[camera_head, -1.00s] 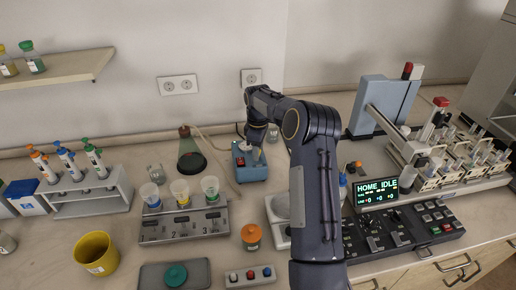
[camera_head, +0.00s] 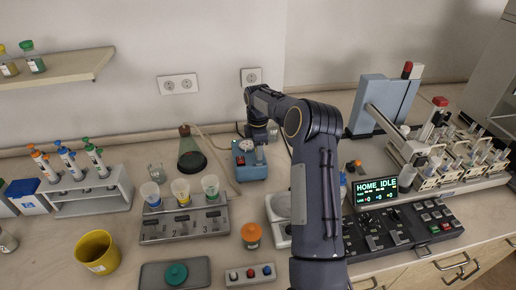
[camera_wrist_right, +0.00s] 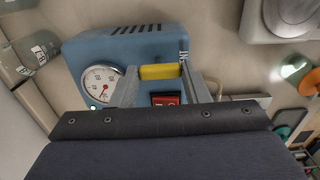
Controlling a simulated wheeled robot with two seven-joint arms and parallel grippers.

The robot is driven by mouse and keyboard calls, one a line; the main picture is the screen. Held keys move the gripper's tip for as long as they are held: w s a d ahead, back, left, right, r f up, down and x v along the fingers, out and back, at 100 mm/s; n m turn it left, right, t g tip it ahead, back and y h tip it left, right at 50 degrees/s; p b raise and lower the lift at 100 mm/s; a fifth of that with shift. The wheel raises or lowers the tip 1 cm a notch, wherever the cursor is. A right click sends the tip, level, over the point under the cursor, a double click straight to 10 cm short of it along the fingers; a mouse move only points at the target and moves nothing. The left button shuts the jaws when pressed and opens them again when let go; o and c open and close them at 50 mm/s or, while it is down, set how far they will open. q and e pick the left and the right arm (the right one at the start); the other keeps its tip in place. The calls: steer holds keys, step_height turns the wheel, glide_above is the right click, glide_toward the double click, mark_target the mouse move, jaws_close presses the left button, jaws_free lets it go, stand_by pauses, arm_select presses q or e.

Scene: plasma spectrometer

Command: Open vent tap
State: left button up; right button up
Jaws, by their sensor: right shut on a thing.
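The blue pump box (camera_head: 249,173) stands on the bench near the back wall. In the right wrist view its blue housing (camera_wrist_right: 150,45) carries a round white gauge (camera_wrist_right: 101,82), a red switch (camera_wrist_right: 166,100) and a yellow tap handle (camera_wrist_right: 160,72). I take this yellow handle to be the vent tap; it lies crosswise between my fingers. My right gripper (camera_wrist_right: 160,82) is shut on it, one finger at each end. In the head view the right gripper (camera_head: 260,153) is at the top of the box, and the handle is too small to make out. My left gripper is not in view.
A rack of three cups (camera_head: 184,227) is in front. A control panel (camera_head: 405,232) and screen (camera_head: 377,190) are right of my arm.

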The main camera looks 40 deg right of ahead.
steer(key=shift+r, duration=0.1)
steer(key=o, duration=1)
steer(key=shift+r, duration=0.45)
step_height(320, 180, up, 7)
steer(key=shift+f+b, duration=0.15)
steer(key=shift+b, duration=0.6)
